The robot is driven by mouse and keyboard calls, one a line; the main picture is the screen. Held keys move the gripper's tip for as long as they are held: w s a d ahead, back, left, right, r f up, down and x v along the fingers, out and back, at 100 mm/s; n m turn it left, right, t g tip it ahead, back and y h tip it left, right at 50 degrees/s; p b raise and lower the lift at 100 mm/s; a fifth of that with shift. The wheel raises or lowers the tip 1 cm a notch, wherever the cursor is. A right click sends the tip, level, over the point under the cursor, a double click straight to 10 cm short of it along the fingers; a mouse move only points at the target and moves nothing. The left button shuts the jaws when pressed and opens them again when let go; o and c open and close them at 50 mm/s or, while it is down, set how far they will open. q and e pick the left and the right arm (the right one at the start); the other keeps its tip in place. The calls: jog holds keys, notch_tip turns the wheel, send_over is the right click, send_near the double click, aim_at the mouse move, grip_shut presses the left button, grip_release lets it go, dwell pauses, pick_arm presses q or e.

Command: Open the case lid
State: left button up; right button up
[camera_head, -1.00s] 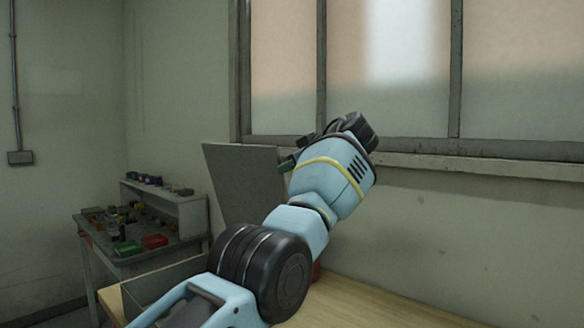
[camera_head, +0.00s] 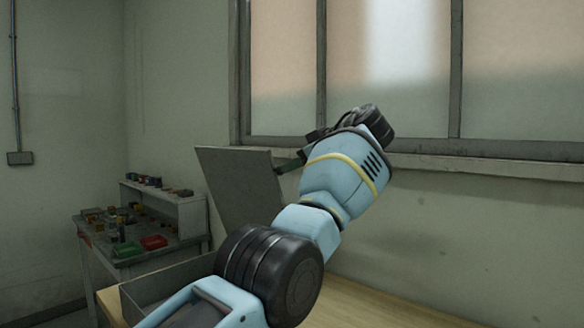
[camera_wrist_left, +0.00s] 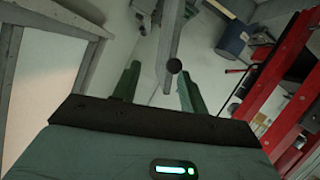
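The case is a grey open box (camera_head: 165,286) on the wooden table, partly hidden behind my left arm. Its lid (camera_head: 238,188) is a flat grey panel standing raised at the back, leaning a little. My left gripper (camera_head: 290,163) is at the lid's upper right edge and mostly hidden behind my wrist; whether it touches the lid is unclear. In the left wrist view my green fingers (camera_wrist_left: 157,88) are spread apart. A grey edge, likely the lid (camera_wrist_left: 166,50), and a dark round knob (camera_wrist_left: 174,66) appear between them, not visibly clamped. My right gripper is not in view.
The wooden table (camera_head: 375,305) is clear to the right of my arm. A side bench (camera_head: 125,245) with red and green trays and small parts stands at the left. A window wall (camera_head: 450,220) is behind. A red frame (camera_wrist_left: 285,90) shows in the left wrist view.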

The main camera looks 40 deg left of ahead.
pick_arm(q)
jog(key=shift+v, duration=2.25)
jog(key=shift+f, duration=0.15)
